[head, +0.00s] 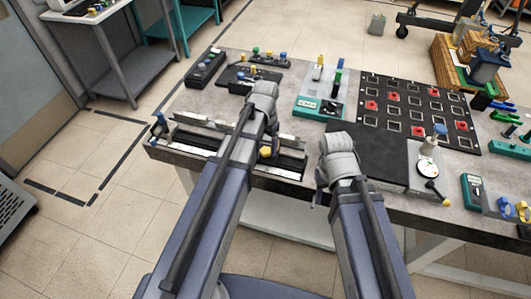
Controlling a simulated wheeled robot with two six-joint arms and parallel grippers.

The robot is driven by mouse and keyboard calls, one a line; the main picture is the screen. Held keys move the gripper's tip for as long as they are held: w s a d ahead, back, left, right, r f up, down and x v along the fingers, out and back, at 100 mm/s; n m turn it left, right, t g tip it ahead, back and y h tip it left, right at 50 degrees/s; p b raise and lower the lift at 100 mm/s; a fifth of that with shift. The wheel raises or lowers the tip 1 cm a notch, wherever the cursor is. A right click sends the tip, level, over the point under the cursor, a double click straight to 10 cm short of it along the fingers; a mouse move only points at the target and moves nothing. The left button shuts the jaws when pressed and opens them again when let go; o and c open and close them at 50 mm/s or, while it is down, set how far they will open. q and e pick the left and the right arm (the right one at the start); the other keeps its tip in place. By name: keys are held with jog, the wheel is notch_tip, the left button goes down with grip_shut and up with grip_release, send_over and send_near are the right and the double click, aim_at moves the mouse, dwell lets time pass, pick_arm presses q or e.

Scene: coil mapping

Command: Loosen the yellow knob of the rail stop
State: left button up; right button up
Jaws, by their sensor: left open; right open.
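The yellow knob (265,152) shows just right of my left forearm, over the dark slotted rail (287,158) along the table's front left. The rest of the rail stop is too small or hidden to make out. My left gripper (264,98) is beyond the rail, above the back part of the table, with its fingers mostly hidden by the wrist. It is open and apart from the knob. My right gripper (337,158) is open, right of the knob, near the front edge of a black mat (380,155). My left arm covers the middle of the rail.
A white gauge (428,168) and a teal meter (472,188) are at the right. Small dark boxes with coloured knobs (207,67) stand at the back left.

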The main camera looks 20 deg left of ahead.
pick_arm(q)
jog(key=shift+f+b, duration=0.3)
jog(key=shift+f, duration=0.4)
grip_shut()
